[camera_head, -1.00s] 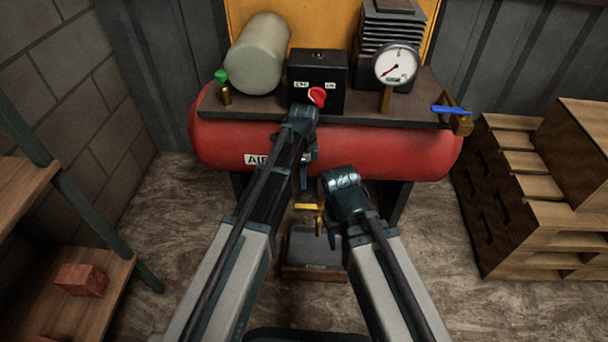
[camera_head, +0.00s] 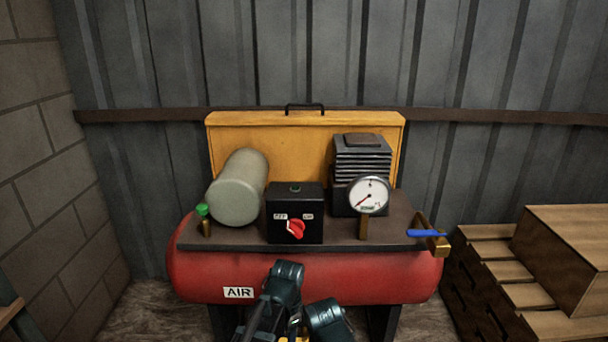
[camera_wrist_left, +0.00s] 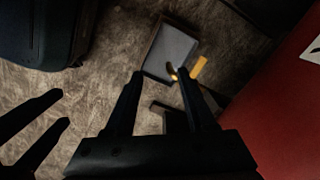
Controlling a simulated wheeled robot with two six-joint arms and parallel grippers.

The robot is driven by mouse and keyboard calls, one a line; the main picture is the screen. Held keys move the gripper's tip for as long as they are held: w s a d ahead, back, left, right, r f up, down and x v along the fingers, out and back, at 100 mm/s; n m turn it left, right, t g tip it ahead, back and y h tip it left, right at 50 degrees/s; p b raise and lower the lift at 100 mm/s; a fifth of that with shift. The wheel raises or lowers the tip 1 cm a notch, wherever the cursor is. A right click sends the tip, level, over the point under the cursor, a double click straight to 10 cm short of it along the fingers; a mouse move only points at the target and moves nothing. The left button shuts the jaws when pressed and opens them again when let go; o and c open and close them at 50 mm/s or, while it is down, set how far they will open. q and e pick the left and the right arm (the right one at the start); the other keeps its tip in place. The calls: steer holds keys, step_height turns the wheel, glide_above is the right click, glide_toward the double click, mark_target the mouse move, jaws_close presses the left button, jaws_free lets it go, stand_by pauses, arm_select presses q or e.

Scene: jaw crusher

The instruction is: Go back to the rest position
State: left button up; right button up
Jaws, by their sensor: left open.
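My left gripper (camera_wrist_left: 160,73) shows in the left wrist view with its two dark fingers apart and nothing held between them. In the head view my left wrist is in front of the red air tank (camera_head: 345,275), low in the picture, and its fingers are hidden. My right wrist is just to its right, cut off by the lower edge; its jaws cannot be made out. The black switch box (camera_head: 295,207) with a red knob (camera_head: 296,229) stands on the tank's top plate, clear of both arms.
A grey cylinder (camera_head: 238,188), a green-capped brass valve (camera_head: 204,220), a gauge (camera_head: 368,195) and a blue-handled valve (camera_head: 427,233) stand on the tank. Wooden pallets (camera_head: 500,290) are at the right. In the left wrist view, a grey-topped tray (camera_wrist_left: 172,50) lies on the floor near a yellow handle (camera_wrist_left: 198,67).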

arm_select(q)
steer(key=s+a+n, duration=0.1)
steer(key=s+n, duration=0.6)
steer(key=s, duration=0.5)
step_height(320, 180, up, 38)
steer(key=p, duration=3.8)
steer(key=shift+w+n+y, duration=0.25)
steer(key=shift+n+y, duration=0.05)
steer(key=shift+n, duration=0.1)
steer(key=shift+a, duration=0.1)
